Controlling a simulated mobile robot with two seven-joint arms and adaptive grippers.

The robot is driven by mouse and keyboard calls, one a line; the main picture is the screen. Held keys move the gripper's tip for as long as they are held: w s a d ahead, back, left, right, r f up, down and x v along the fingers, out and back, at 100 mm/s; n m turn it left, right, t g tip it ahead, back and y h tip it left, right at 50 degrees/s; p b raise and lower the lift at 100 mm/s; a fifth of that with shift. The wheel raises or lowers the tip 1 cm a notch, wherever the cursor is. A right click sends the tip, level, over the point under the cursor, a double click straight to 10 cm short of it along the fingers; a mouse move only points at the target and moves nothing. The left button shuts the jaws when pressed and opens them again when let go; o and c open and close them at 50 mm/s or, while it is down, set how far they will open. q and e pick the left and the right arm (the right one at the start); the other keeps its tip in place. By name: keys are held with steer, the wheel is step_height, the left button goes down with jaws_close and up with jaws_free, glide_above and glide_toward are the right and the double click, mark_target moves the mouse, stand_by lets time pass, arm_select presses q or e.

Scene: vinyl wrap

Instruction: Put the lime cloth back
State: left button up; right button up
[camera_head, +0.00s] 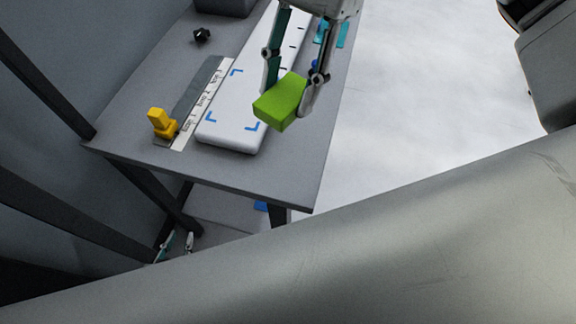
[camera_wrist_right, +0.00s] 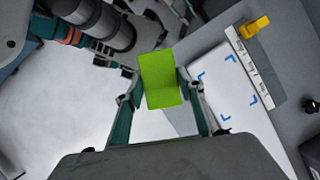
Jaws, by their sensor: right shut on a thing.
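The lime cloth (camera_head: 281,101) is a bright green block-like piece. My right gripper (camera_head: 288,98) is shut on it and holds it above the front right part of the white board (camera_head: 231,132). In the right wrist view the cloth (camera_wrist_right: 160,78) sits between both fingers of the right gripper (camera_wrist_right: 160,94). My left gripper (camera_head: 177,245) shows only its fingertips, low at the left below the table top. Its tips are apart with nothing seen between them; the rest is hidden behind a large grey arm part of mine.
The grey table (camera_head: 270,171) carries a yellow tool (camera_head: 161,123), a ruler-like strip (camera_head: 201,104) and a small black item (camera_head: 202,35). Blue and teal items (camera_head: 342,36) lie by the far right edge. A grey wall stands at left; open floor lies right.

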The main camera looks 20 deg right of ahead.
step_height(320, 180, down, 20)
steer(key=shift+r+p, duration=0.1)
steer(key=shift+p, duration=0.3)
steer(key=o, duration=1)
steer(key=b+v, duration=0.1)
steer(key=v, duration=1.1)
steer(key=shift+s+r, duration=0.1)
